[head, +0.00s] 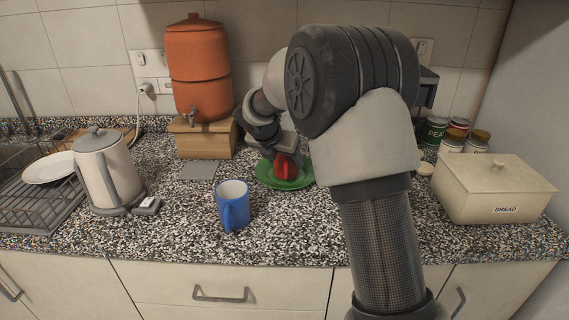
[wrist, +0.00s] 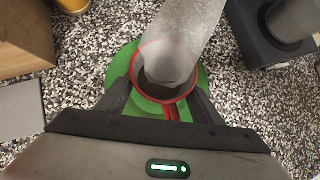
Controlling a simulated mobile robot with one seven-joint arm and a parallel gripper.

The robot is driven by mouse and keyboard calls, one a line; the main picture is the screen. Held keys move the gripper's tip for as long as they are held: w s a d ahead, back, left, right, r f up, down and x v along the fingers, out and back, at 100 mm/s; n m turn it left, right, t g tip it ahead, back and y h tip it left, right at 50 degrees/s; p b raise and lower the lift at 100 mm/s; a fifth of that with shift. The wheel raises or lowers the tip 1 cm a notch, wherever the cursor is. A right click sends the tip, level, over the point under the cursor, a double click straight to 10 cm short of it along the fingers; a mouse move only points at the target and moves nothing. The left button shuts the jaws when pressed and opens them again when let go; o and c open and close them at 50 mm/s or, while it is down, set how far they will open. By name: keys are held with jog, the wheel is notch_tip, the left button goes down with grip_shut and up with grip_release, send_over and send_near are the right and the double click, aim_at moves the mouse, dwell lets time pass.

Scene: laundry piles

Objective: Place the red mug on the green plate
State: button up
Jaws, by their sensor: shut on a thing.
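The red mug (head: 284,168) is upright over the green plate (head: 265,178) at the back middle of the counter. In the wrist view the mug (wrist: 166,97) shows its red rim and dark inside, with its handle towards my gripper. The plate (wrist: 120,67) shows around and beneath it. My gripper (wrist: 160,103) is shut on the mug, one finger on each side. It also shows in the head view (head: 287,150), partly behind my arm. I cannot tell whether the mug's base touches the plate.
A blue mug (head: 234,208) stands in front, left of the plate. A kettle (head: 106,173) and dish rack (head: 40,200) are at left. An orange water dispenser (head: 198,75) stands behind. A bread box (head: 494,190) is at right. A pale translucent cylinder (wrist: 185,35) overlaps the mug's far rim.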

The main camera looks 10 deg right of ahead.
jog(key=shift+r, duration=0.1)
jog(key=o, duration=1.5)
jog(key=shift+f, duration=0.2)
jog(key=shift+o, duration=0.2)
